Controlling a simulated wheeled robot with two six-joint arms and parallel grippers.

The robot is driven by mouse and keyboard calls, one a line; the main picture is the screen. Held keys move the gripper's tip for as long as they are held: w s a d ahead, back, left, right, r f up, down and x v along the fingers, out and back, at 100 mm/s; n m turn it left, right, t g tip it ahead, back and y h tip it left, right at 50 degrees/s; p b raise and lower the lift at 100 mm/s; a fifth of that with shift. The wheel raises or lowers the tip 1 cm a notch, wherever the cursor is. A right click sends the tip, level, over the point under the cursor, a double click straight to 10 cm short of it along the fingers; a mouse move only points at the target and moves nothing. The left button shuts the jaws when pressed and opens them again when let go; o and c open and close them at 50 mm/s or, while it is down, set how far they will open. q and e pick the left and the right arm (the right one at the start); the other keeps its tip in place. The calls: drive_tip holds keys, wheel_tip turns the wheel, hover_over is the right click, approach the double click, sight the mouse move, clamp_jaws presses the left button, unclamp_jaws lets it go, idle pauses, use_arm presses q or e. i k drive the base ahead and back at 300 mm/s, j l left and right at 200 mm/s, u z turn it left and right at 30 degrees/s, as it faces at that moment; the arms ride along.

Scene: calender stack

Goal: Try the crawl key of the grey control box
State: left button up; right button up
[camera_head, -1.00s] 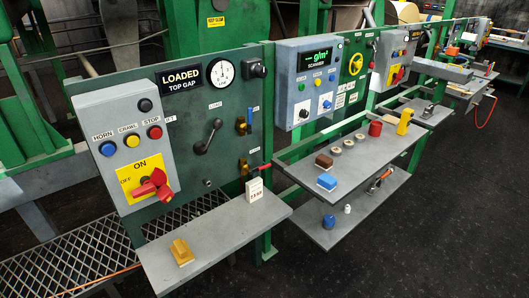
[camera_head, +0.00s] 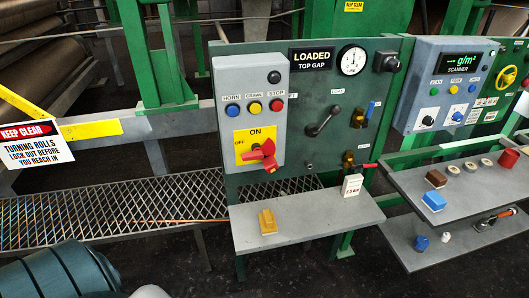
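The grey control box (camera_head: 240,130) is mounted on the left of a green panel (camera_head: 320,165), upright and facing me. The yellow crawl key (camera_head: 254,107) sits in its middle row, under a small label. A blue horn key (camera_head: 233,110) is to its left and a red stop key (camera_head: 275,105) to its right. A black knob (camera_head: 273,77) is above them. Below is a red rotary switch (camera_head: 263,155) on a yellow ON/OFF plate. Nothing covers the crawl key. Neither of my grippers shows in the head view.
A grey shelf (camera_head: 330,217) juts out below the panel, holding a yellow block (camera_head: 267,221) and a white tag (camera_head: 352,186). More shelves (camera_head: 465,190) stand at right. A "KEEP CLEAR" sign (camera_head: 38,143) and metal grating (camera_head: 100,213) are at left.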

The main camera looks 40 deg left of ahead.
sight(256, 108)
drive_tip(key=u, duration=1.25)
